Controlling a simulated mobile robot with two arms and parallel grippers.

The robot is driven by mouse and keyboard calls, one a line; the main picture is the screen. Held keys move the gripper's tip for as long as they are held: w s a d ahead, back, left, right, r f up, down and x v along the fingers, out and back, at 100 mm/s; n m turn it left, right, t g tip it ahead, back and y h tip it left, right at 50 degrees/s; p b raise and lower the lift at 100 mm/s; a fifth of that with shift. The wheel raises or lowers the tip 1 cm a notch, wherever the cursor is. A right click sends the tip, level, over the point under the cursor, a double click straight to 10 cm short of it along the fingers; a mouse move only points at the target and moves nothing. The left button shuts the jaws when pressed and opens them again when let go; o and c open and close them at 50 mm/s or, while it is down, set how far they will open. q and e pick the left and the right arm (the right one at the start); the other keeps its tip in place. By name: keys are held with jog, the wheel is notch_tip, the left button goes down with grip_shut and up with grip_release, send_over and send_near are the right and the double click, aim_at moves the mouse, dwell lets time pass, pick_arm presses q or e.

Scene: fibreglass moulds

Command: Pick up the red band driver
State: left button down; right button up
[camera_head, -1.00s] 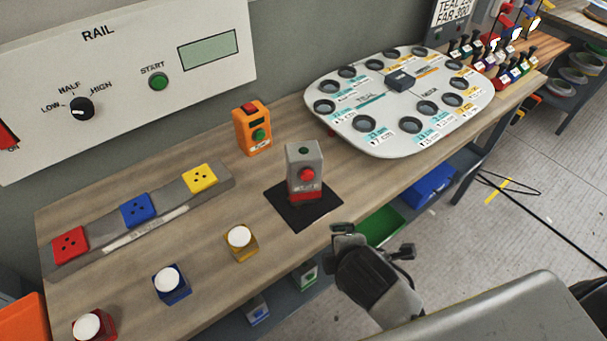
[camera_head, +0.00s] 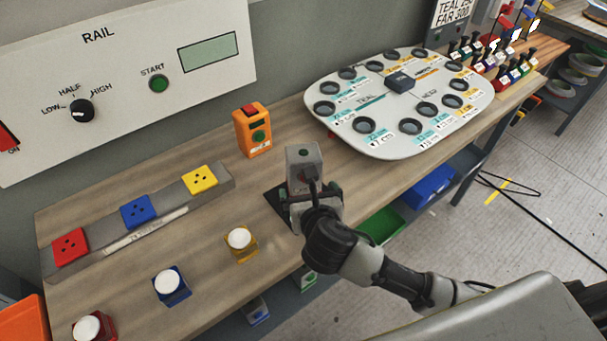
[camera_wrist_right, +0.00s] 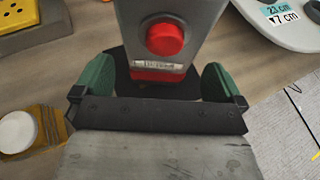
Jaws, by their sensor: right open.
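The red band driver is a grey upright block standing on a black mat. It shows in the head view (camera_head: 303,158) and fills the top middle of the right wrist view (camera_wrist_right: 168,12), with a red button, a label and a red band near its base. My right gripper (camera_head: 312,192) is in front of the driver and hides its lower half in the head view. In the wrist view its two green fingers (camera_wrist_right: 158,85) are open, one on each side of the driver's lower part. My left gripper is not in view.
An orange box (camera_head: 252,130) stands behind the driver. A round-cornered board with holes (camera_head: 385,140) lies to the right. A rail with red, blue and yellow sockets (camera_head: 170,212) and several white-topped blocks, one yellow (camera_head: 241,257), are to the left.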

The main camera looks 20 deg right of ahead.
aim_at(307, 190)
jog(key=x, duration=0.5)
jog(key=shift+w+f+p, duration=0.1)
jog(key=shift+f+p, duration=0.15)
jog(key=shift+p, duration=0.1)
jog(key=shift+r, duration=0.1)
jog(key=c, duration=1.1)
